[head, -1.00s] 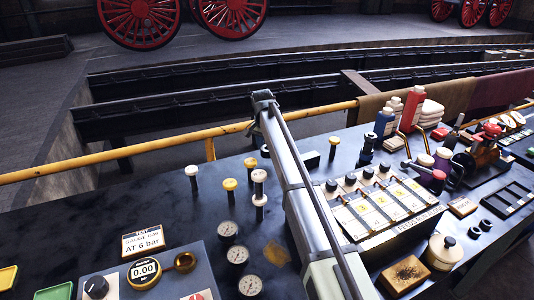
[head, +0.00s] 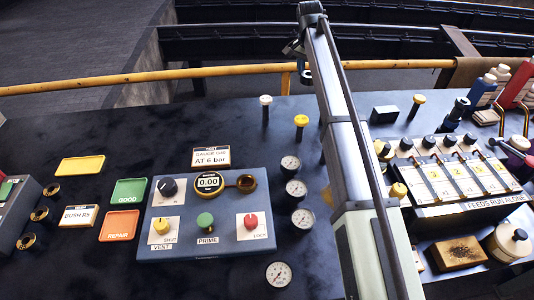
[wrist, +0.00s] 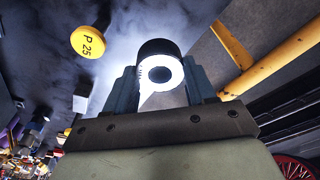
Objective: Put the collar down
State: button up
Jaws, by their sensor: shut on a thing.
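The collar (wrist: 152,48), a short dark ring with a pale, brightly lit face and a round hole, sits between the two fingers of my gripper (wrist: 160,82) in the wrist view. The gripper is shut on it, one finger on each side. In the head view my gripper (head: 299,52) is at the far end of the arm, in line with the yellow rail.
The yellow rail (head: 150,78) runs along the bench's far edge. White-topped (head: 265,100) and yellow-topped (head: 301,120) pegs stand near the gripper.

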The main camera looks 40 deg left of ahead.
jog(key=s+n, duration=0.4)
jog(key=s, duration=1.9)
jog(key=s+d+f+n+g+y, duration=0.15)
jog(key=s+d+n, duration=0.3)
jog(key=n, duration=0.55)
jog(key=shift+s+a+f, duration=0.1)
jog(key=shift+s+f, duration=0.05)
jog(key=shift+f, duration=2.35)
jog(key=shift+s+a+f, duration=0.1)
jog(key=shift+s+f, duration=0.05)
jog(key=shift+f, duration=2.3)
jog(key=shift+f, duration=0.1)
jog(key=o, duration=1.4)
jog(key=shift+t, duration=0.25)
